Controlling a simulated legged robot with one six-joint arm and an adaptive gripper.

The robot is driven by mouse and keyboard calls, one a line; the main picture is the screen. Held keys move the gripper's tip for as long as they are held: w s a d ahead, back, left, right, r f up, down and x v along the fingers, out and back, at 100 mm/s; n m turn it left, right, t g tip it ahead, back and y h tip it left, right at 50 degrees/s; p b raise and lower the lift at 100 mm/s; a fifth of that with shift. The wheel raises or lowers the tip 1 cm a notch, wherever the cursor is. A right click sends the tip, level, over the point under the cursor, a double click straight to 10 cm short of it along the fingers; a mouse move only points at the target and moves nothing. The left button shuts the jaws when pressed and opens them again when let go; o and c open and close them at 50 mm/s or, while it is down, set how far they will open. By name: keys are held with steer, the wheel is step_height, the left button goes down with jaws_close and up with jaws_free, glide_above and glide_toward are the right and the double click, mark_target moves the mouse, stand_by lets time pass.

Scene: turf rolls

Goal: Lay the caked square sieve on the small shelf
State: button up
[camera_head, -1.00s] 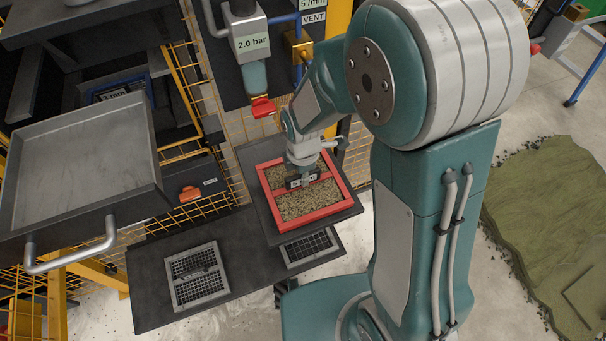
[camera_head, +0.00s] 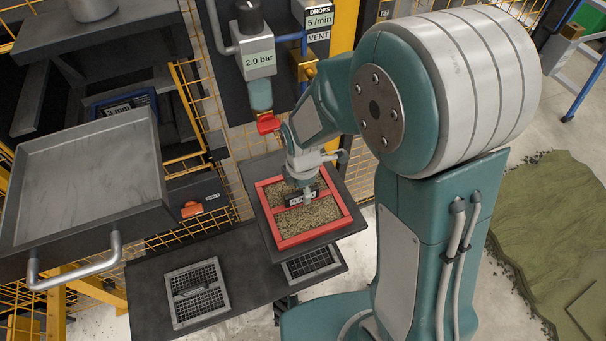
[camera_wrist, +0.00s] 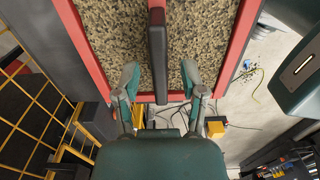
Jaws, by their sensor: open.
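The caked square sieve has a red frame (camera_head: 316,235) filled with brown grit and a dark handle bar across its middle. It lies flat on a small dark shelf (camera_head: 258,212) in the head view. The handle (camera_wrist: 157,62) also shows in the wrist view, with the grit on both sides. My gripper (camera_head: 306,198) is directly over the sieve's middle. In the wrist view my gripper (camera_wrist: 160,80) is open, one finger on each side of the handle, with visible gaps. Contact with the grit is unclear.
A lower dark bench (camera_head: 240,270) carries a grated square sieve (camera_head: 196,293) and a partly covered grate (camera_head: 312,263). A large grey tray (camera_head: 90,180) stands left. A gauge unit with a red lever (camera_head: 268,124) is behind. Yellow mesh fencing lines the back left.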

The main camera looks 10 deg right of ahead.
step_height(320, 180, up, 11)
steer(key=s+d+r+m+t, duration=0.5)
steer(key=s+d+r+m, duration=0.6)
steer(key=m, duration=1)
steer(key=shift+s+r+t, duration=0.3)
steer(key=shift+s+r, duration=0.25)
steer(key=shift+s, duration=0.2)
